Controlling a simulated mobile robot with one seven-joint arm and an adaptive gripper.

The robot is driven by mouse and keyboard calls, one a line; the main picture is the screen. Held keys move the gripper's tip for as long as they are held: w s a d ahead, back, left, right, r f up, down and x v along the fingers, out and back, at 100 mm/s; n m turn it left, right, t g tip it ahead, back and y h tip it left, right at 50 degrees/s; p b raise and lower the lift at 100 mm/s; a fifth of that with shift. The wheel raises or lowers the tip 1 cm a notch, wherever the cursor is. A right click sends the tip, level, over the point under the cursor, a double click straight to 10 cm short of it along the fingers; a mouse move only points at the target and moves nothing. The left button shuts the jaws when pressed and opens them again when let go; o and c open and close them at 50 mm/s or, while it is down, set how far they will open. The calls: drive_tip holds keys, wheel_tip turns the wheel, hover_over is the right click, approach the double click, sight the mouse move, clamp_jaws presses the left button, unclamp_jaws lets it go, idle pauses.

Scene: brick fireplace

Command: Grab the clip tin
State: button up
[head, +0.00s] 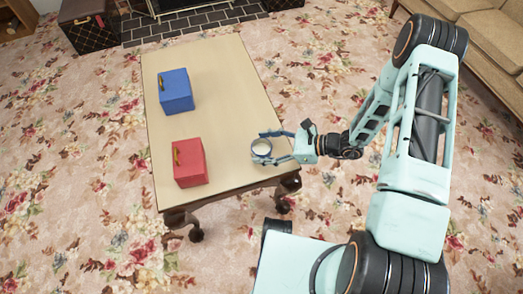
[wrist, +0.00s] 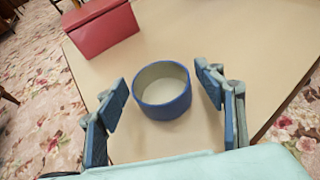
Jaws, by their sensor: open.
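The clip tin (wrist: 163,103) is a round, open-topped blue container with a pale inside, and it looks empty. In the wrist view it stands upright on the table between the two fingers of my gripper (wrist: 163,98). The gripper is open, with a visible gap between each finger and the tin. In the head view the tin (head: 262,149) is near the table's right edge, with my gripper (head: 268,147) around it from the right. Part of the tin is hidden there by a finger.
A red box (head: 190,163) with a handle stands left of the tin; it also shows in the wrist view (wrist: 103,28). A blue box (head: 176,91) stands farther back on the wooden table (head: 228,88). The table's right edge is close to my gripper. The middle of the tabletop is clear.

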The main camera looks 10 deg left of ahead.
drive_tip(key=shift+c, duration=0.4)
drive_tip(key=c, duration=0.9)
